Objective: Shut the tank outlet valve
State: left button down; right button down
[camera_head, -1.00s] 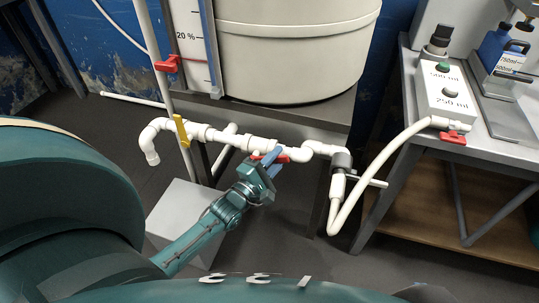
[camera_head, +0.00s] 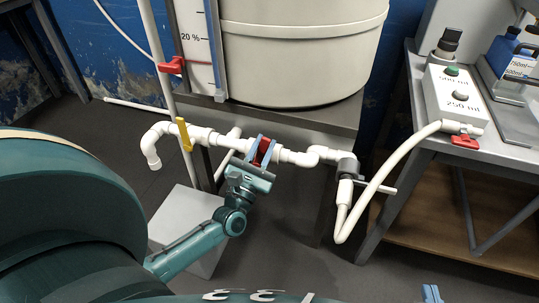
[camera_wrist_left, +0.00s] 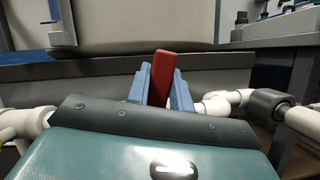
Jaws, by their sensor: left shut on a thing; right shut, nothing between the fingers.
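The tank outlet valve has a red handle (camera_head: 263,151) on the white pipe below the big tank (camera_head: 300,50). My left gripper (camera_head: 262,150) is shut on this handle, with a blue finger on each side of it. The handle stands across the pipe's run. In the left wrist view the red handle (camera_wrist_left: 163,75) rises between the two blue fingers (camera_wrist_left: 160,88); its lower part is hidden. The tips of my right gripper (camera_head: 431,293) show at the bottom edge, shut and empty, away from the valve.
A yellow handle (camera_head: 184,134) sits on the same pipe to the left. A white hose (camera_head: 385,170) runs to a control box (camera_head: 452,98) on the right table, beside another red handle (camera_head: 465,141).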

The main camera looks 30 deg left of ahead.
pick_arm(q)
jog(key=shift+s+a+r+n+y+b, duration=0.1)
jog(key=shift+a+n+y+b, duration=0.4)
jog(key=shift+n, duration=0.6)
jog(key=shift+s+a+n+y+b, duration=0.1)
jog(key=shift+a+n+y+b, duration=0.4)
jog(key=shift+n, duration=0.6)
pick_arm(e)
jog(key=shift+w+a+n+t+y, duration=0.15)
jog(key=shift+a+n+t+y, duration=0.15)
jog(key=shift+t+y, duration=0.3)
jog(key=shift+r, duration=0.1)
pick_arm(q)
jog(key=c, duration=1.2)
grip_release()
jog(key=shift+c, duration=0.2)
jog(key=shift+d, duration=0.1)
jog(key=shift+s, duration=0.1)
jog(key=v, duration=1.3)
jog(key=shift+d+r, duration=0.1)
jog(key=shift+r, duration=0.1)
